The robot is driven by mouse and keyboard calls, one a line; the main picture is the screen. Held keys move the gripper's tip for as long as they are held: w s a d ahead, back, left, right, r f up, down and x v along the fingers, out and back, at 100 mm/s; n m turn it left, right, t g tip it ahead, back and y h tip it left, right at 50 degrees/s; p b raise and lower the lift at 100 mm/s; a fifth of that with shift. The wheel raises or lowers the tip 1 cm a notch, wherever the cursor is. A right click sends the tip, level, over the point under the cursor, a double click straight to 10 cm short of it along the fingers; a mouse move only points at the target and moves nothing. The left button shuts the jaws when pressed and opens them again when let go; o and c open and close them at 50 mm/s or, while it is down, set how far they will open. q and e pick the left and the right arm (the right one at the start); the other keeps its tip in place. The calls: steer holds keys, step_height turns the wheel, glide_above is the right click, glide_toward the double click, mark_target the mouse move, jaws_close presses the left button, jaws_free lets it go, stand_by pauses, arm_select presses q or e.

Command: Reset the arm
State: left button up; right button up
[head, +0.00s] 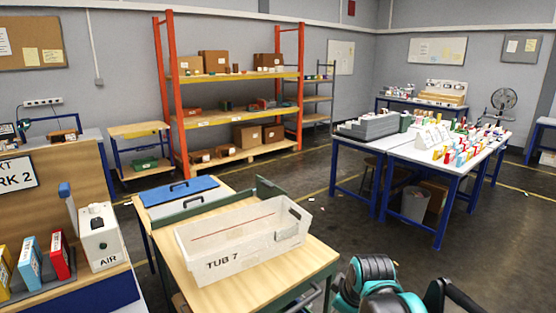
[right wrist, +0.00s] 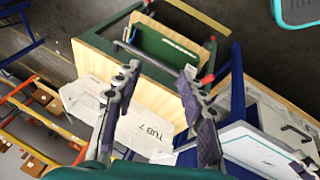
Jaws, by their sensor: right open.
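My right arm (head: 378,285) shows at the bottom right of the head view as teal and dark links, over the floor to the right of the wooden-topped cart. In the right wrist view my right gripper (right wrist: 160,72) is open, its two dark fingers spread with nothing between them. The clear tub marked TUB 7 (head: 225,265) stands on the cart; it also shows behind the fingers in the right wrist view (right wrist: 130,128). The gripper looks apart from the tub. My left gripper is not in view.
The cart (head: 308,262) has a green rail. A blue-lidded case (head: 180,190) lies behind the tub. A white AIR box (head: 100,238) stands at left beside coloured boxes. A white-topped table (head: 405,150) with many small items is at right. Open floor (head: 440,240) lies between.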

steer(key=s+d+f+m+t, duration=0.1)
steer(key=s+f+m, duration=0.1)
steer(key=s+m, duration=0.3)
steer(key=s+d+f+m+t, duration=0.1)
steer(key=s+f+m, duration=0.2)
steer(key=s, duration=0.8)
steer(key=shift+s+d+f+m+h, duration=0.15)
steer(key=shift+d+f+m+h, duration=0.2)
steer(key=shift+m, duration=0.55)
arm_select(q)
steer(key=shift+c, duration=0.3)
